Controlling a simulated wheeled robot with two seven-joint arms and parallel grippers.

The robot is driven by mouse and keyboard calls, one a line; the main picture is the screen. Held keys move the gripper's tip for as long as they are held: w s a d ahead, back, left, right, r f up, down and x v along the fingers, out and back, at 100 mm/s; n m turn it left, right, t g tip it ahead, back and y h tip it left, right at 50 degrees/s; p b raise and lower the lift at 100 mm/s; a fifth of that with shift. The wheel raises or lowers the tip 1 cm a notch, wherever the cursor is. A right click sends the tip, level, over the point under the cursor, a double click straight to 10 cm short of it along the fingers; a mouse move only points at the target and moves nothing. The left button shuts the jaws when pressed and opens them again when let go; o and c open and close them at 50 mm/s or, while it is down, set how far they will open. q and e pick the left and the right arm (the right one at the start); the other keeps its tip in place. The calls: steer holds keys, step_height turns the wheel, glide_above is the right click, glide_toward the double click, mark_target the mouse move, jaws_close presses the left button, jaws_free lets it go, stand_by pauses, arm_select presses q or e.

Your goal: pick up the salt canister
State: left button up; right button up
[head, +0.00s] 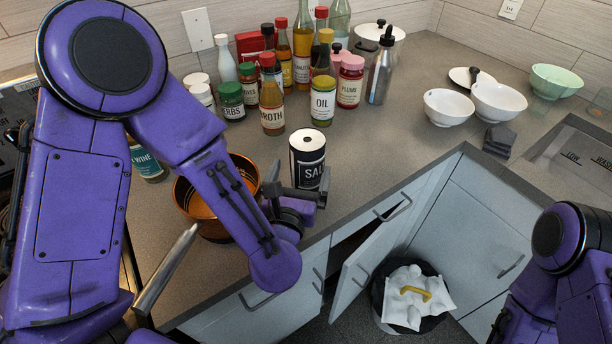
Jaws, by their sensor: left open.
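The salt canister (308,153) stands upright on the counter in the head view, white with a black label reading "SAL" and a dark opening or spot on its top. My left gripper (299,181) is at the canister's near side, low down. It is open, with one finger to the left of the canister and one to the right. The wrist hides the canister's lower part, and I cannot tell whether the fingers touch it. My right arm shows at the lower right, but its gripper is out of view.
A copper pot (196,201) with a long handle stands just left of the canister, partly behind my left arm. White bowls (497,102) stand right. Below, a cabinet door (362,268) hangs open beside a trash bin (378,292).

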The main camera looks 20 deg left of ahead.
arm_select(q)
steer(key=w+p, duration=0.2)
steer(key=w, duration=0.2)
steer(key=shift+w+d, duration=0.15)
steer(key=shift+w+f, duration=0.2)
steer(key=shift+w, duration=0.15)
steer(key=shift+s, duration=0.1)
steer(key=c, duration=1.4)
steer(key=shift+r, duration=0.1)
steer(key=shift+c, duration=0.9)
